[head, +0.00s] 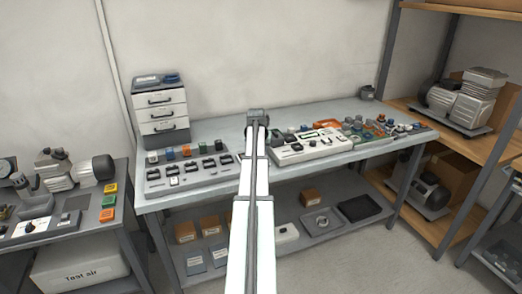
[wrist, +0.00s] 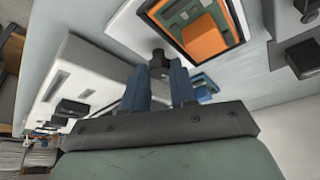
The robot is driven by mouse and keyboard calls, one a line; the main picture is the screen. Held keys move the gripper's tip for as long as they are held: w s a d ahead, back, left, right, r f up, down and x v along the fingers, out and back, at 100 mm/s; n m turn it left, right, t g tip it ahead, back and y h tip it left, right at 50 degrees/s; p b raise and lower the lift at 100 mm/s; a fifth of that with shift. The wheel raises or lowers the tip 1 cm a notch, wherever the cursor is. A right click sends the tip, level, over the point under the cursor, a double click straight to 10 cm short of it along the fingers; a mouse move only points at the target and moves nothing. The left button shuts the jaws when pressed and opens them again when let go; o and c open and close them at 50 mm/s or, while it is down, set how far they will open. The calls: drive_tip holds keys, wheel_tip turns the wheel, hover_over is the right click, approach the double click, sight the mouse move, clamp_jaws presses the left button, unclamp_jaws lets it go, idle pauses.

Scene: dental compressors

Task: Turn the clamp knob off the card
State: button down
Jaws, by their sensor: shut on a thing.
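In the wrist view my gripper (wrist: 158,72) has two blue fingers closed around a small dark knob (wrist: 158,57), which looks like the clamp knob. Most of the knob is hidden between the fingers. Just beyond it, a card (wrist: 197,27), green and orange in a black frame, lies on the pale surface. The knob appears beside the card's near corner; I cannot tell whether it touches it. In the head view my arm reaches to the bench and hides the gripper and knob.
A white unit (wrist: 85,75) stands left of the fingers, and dark fixtures (wrist: 300,55) stand at right. On the bench (head: 210,128) are a grey switch panel (head: 188,175), a drawer cabinet (head: 162,112) and a white panel (head: 300,148), with small parts crowded at right.

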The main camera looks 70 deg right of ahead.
drive_tip(key=shift+w+m+g, duration=0.1)
drive_tip(key=shift+m+g, duration=0.4)
drive_tip(key=shift+m, duration=0.7)
drive_tip(key=c, duration=0.9)
unclamp_jaws()
drive_tip(key=shift+r, duration=0.1)
drive_tip(key=v, duration=1.3)
drive_tip(key=shift+a+r, duration=0.2)
drive_tip(key=shift+r, duration=0.05)
drive_tip(key=shift+w, duration=0.1)
